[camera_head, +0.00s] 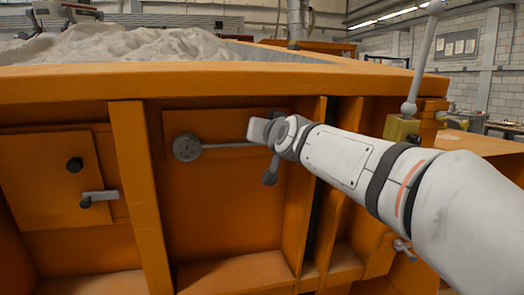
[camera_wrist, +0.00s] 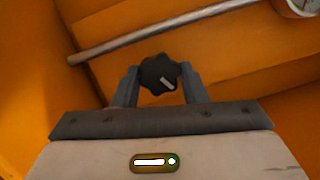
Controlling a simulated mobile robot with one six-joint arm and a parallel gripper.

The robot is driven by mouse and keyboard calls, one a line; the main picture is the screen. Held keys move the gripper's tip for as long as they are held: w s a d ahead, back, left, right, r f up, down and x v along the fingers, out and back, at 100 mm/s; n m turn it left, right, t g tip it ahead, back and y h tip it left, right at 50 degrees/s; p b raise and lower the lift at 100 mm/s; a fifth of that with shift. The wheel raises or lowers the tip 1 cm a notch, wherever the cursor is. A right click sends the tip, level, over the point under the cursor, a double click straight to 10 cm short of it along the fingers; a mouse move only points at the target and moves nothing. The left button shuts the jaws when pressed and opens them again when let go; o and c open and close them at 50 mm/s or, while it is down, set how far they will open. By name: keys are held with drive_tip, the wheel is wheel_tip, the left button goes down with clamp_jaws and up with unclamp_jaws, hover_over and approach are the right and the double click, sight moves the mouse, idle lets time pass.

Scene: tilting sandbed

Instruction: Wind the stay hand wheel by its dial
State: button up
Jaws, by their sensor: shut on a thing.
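The stay hand wheel is a small black lobed knob (camera_wrist: 159,72) with a pale mark on its face. In the wrist view it sits between the two grey fingers of my gripper (camera_wrist: 160,84), which are shut on it from both sides. In the head view my gripper (camera_head: 259,130) is against the orange panel and hides the knob. The round grey dial (camera_head: 186,147) is to the left, at the end of a thin metal rod (camera_head: 228,145). In the wrist view the dial (camera_wrist: 303,5) is cut off at the top right corner, so its reading cannot be told.
The orange sandbed box (camera_head: 215,78) has upright ribs on both sides of the panel. A grey rod (camera_head: 420,65) in a brass block stands behind my arm.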

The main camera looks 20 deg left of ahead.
drive_tip(key=shift+w+d+f+m+g+y+b, duration=0.1)
drive_tip(key=shift+m+g+y+b, duration=0.4)
drive_tip(key=shift+m+b, duration=1.7)
drive_tip(key=shift+d+f+m+g+y+b, duration=0.1)
drive_tip(key=shift+m+y+b, duration=0.8)
drive_tip(key=shift+b, duration=2.5)
drive_tip(key=shift+r, duration=0.1)
drive_tip(key=o, duration=0.7)
